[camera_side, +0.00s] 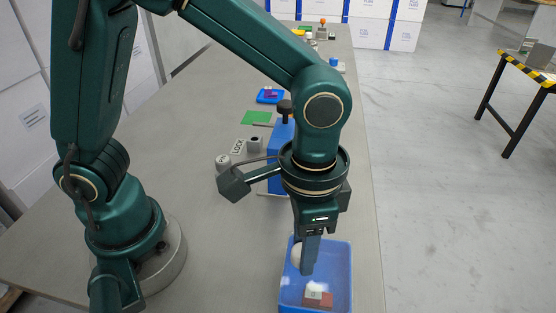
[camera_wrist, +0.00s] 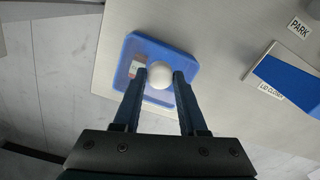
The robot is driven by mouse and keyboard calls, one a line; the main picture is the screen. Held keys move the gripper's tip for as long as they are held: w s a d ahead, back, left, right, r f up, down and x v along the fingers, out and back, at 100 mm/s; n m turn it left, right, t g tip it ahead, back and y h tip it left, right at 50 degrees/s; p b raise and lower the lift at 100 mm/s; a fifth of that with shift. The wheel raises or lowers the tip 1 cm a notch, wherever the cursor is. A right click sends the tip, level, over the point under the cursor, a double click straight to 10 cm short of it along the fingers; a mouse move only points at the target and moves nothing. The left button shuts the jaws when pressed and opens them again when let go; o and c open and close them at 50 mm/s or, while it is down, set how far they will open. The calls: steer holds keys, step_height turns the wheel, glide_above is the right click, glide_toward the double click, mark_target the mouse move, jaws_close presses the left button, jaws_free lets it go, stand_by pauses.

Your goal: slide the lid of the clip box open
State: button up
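The blue box with a pale border (camera_wrist: 285,75), beside a "LID CLOSED" label (camera_wrist: 270,91), is probably the clip box. It is cut off at the right of the wrist view. In the side view a blue block (camera_side: 275,182) stands mostly behind my arm; how far it is the same box is hidden. My gripper (camera_wrist: 160,73) is away from it, pointing down over a blue tray (camera_wrist: 190,55). Its fingers are apart, with a white ball (camera_wrist: 160,76) between them in the picture; whether they grip it I cannot tell. The ball (camera_side: 296,255) is partly behind a finger in the side view.
The tray (camera_side: 345,262) also holds small white and red-brown pieces (camera_side: 318,295). A "PARK" label (camera_wrist: 299,27) lies beyond the box. Farther up the table are a "LOCK" label (camera_side: 237,146), a green mat (camera_side: 256,118) and a blue dish (camera_side: 270,97). The table's right edge is near the tray.

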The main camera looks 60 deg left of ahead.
jaws_close()
stand_by(1.2)
